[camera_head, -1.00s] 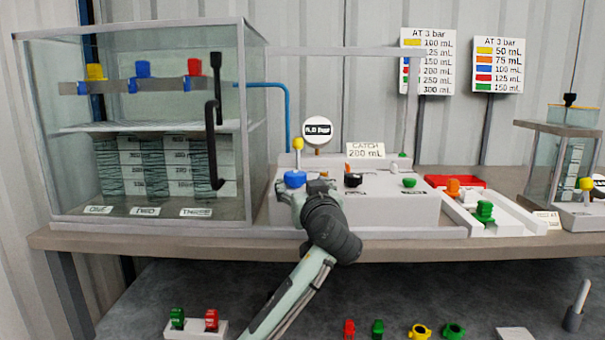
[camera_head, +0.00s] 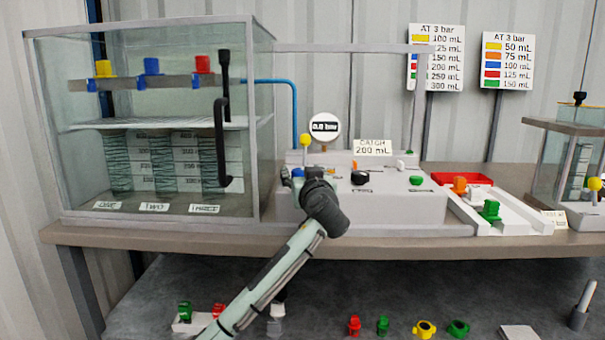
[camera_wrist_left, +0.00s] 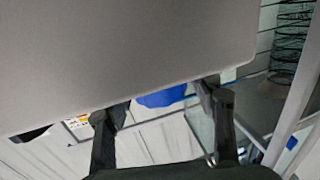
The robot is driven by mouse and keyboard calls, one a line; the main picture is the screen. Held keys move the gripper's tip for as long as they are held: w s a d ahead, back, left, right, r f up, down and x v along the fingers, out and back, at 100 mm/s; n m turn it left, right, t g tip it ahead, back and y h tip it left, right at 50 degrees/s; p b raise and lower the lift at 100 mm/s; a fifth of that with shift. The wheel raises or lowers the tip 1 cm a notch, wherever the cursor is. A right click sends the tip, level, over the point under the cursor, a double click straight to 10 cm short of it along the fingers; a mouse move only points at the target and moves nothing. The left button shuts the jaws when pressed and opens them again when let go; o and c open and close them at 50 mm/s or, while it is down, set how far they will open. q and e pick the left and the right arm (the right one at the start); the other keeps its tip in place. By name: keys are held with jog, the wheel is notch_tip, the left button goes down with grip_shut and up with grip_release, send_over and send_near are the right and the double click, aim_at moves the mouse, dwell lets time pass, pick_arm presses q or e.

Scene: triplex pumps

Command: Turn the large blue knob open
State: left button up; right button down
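The large blue knob (camera_head: 297,172) sits at the left end of the white pump panel (camera_head: 400,207). In the head view only a small part of it shows behind my left gripper (camera_head: 291,181). In the left wrist view the blue knob (camera_wrist_left: 162,97) appears between the two dark fingers of my left gripper (camera_wrist_left: 163,100), its upper part hidden by a large grey surface. The fingers are apart, with gaps to the knob in the picture. I cannot tell whether either finger touches it. My right gripper is not in view.
A yellow-topped lever (camera_head: 306,140) and a round gauge (camera_head: 325,127) stand just behind the knob. A black knob (camera_head: 359,178) and a green knob (camera_head: 416,180) are to its right. A glass tank (camera_head: 240,180) stands close on the left.

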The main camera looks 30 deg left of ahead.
pick_arm(q)
jog(key=c, duration=0.8)
jog(key=shift+c, duration=0.2)
jog(key=shift+h, duration=0.3)
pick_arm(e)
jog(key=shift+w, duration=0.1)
pick_arm(q)
jog(key=shift+m+t+h+p, duration=0.3)
jog(key=shift+m+t+h, duration=0.7)
jog(key=m+t+h+p, duration=0.1)
jog(key=m+t+h, duration=0.1)
jog(key=m+h, duration=0.1)
jog(key=shift+h, duration=0.6)
jog(key=shift+m+t+h, duration=0.3)
jog(key=shift+m+h, duration=0.3)
jog(key=shift+h, duration=0.3)
jog(key=shift+d+m+h, duration=0.1)
jog(key=shift+m+h, duration=0.4)
jog(key=shift+h, duration=0.2)
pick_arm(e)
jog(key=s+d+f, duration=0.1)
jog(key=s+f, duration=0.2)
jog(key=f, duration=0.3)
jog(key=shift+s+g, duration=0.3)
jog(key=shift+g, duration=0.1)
